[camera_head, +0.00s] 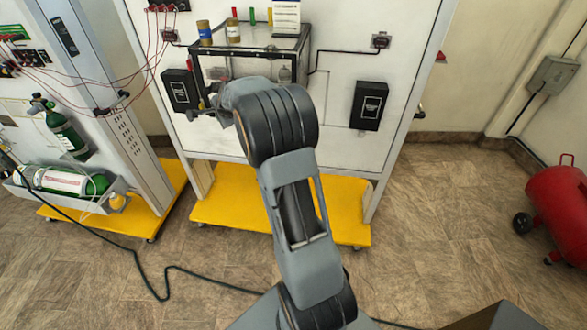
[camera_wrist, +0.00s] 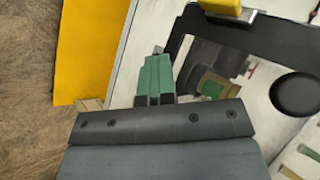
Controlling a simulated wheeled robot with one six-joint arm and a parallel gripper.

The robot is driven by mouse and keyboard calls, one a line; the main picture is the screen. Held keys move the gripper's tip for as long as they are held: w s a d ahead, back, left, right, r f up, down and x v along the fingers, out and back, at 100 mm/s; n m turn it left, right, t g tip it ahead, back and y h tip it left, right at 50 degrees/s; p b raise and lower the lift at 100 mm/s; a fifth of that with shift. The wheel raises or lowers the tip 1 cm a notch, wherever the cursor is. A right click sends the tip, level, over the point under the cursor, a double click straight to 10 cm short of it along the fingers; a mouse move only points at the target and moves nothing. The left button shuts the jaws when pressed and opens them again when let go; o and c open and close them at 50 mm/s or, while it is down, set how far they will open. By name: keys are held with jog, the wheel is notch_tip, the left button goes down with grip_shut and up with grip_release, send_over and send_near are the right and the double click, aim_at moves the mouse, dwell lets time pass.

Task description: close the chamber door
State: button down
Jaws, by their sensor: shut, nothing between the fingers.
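The chamber (camera_head: 197,72) is a clear box with a dark frame on the white panel in the head view. Part of its front is hidden behind my arm. In the wrist view, a dark frame (camera_wrist: 250,42) with a clear pane fills the upper right, and a round black knob (camera_wrist: 295,95) is at the right edge. I cannot tell how far the door is open. My gripper (camera_wrist: 156,68) has green fingers, which are shut and empty. They are left of the dark frame; whether they touch it is unclear. In the head view the fingers are hard to make out.
Jars and bottles (camera_head: 205,32) stand on the chamber top. Black boxes (camera_head: 369,105) are mounted on both sides of the chamber. A yellow base (camera_head: 335,205) runs along the floor. A red tank (camera_head: 560,200) stands at far right. A cable (camera_head: 160,285) crosses the floor.

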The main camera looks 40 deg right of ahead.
jog(key=shift+w+d+r, duration=0.2)
jog(key=shift+d+r, duration=0.1)
jog(key=shift+r, duration=0.05)
dwell(0.3)
jog(key=shift+a, duration=0.1)
jog(key=s+a+r+p, duration=0.3)
jog(key=s+a+r, duration=0.35)
jog(key=a, duration=0.35)
jog(key=s+a+f+n+g+b, duration=0.1)
jog(key=s+a+n+g, duration=0.1)
jog(key=s+n, duration=0.7)
jog(key=s+a+f+n+g+y+b, duration=0.1)
jog(key=s+a+n, duration=0.4)
jog(key=s+n, duration=0.5)
jog(key=shift+s+a+f+g, duration=0.3)
jog(key=shift+s+f+g, duration=0.4)
jog(key=shift+s, duration=3.7)
